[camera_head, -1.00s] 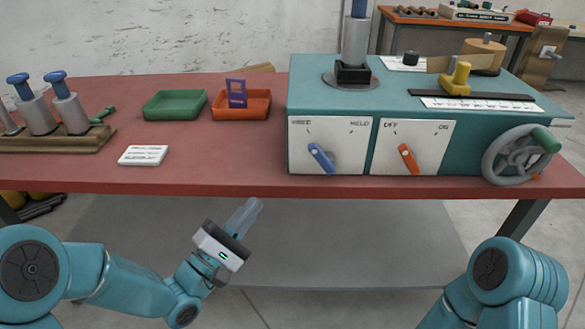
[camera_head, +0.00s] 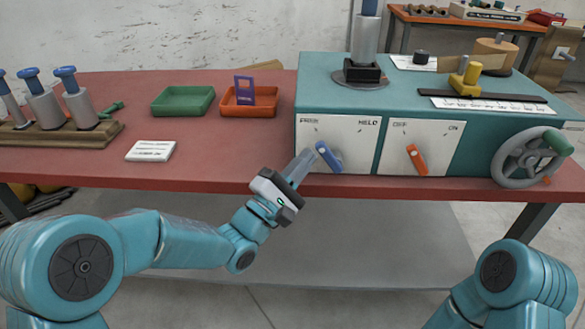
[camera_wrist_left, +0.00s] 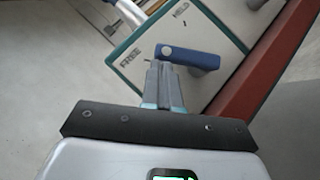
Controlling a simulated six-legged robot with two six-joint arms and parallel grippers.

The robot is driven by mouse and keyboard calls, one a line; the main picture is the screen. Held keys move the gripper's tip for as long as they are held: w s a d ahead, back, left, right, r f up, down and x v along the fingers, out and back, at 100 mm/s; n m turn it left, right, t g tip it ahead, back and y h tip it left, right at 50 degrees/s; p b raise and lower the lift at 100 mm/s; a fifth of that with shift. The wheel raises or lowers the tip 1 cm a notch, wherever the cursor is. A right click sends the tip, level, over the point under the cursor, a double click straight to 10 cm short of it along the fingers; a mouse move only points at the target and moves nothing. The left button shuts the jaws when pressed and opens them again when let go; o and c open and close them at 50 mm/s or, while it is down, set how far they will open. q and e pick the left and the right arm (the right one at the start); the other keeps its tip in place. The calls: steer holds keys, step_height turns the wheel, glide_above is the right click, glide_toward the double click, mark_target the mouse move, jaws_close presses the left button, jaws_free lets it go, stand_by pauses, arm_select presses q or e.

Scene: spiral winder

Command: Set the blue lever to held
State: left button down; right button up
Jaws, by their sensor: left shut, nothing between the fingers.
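The blue lever (camera_head: 329,157) is on the left white panel (camera_head: 361,140) on the front of the teal machine. The panel has a left label, which reads FREE in the wrist view, and HELD at its right. The lever's pivot is at its upper left and its free end points down and right. My left gripper (camera_head: 304,160) is shut and empty, its fingertips close to the lever's left side. In the left wrist view the fingertips (camera_wrist_left: 164,68) overlap the near side of the blue lever (camera_wrist_left: 190,56); I cannot tell whether they touch. My right gripper is out of view.
An orange lever (camera_head: 416,159) sits on the neighbouring OFF/ON panel. A handwheel (camera_head: 521,160) is at the machine's right. The red table (camera_head: 220,160) carries a green tray (camera_head: 182,101), an orange tray (camera_head: 249,113), a white card (camera_head: 151,151) and a wooden spool rack (camera_head: 60,135).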

arm_select(q)
steer(key=shift+r, duration=0.1)
stand_by(0.3)
steer(key=shift+r+m+g+p, duration=0.2)
steer(key=shift+m+g+p, duration=0.1)
steer(key=shift+m+p, duration=0.1)
steer(key=shift+d+r+g, duration=0.15)
steer(key=shift+g, duration=0.15)
steer(key=d+r+m+g+y+p, duration=0.1)
steer(key=d+m+g+p, duration=0.1)
steer(key=m+p, duration=0.1)
steer(key=d+r+m+g+y+p, duration=0.1)
steer(key=d+m+g+y+p, duration=0.1)
steer(key=p, duration=0.3)
steer(key=d+r+m+g+y+p, duration=0.1)
steer(key=d+m+g+y+p, duration=0.1)
steer(key=d+m+p, duration=0.1)
steer(key=shift+r+m+p, duration=0.35)
steer(key=shift+m+p, duration=0.25)
steer(key=shift+p, duration=0.45)
steer(key=shift+d, duration=0.1)
steer(key=shift+r, duration=0.1)
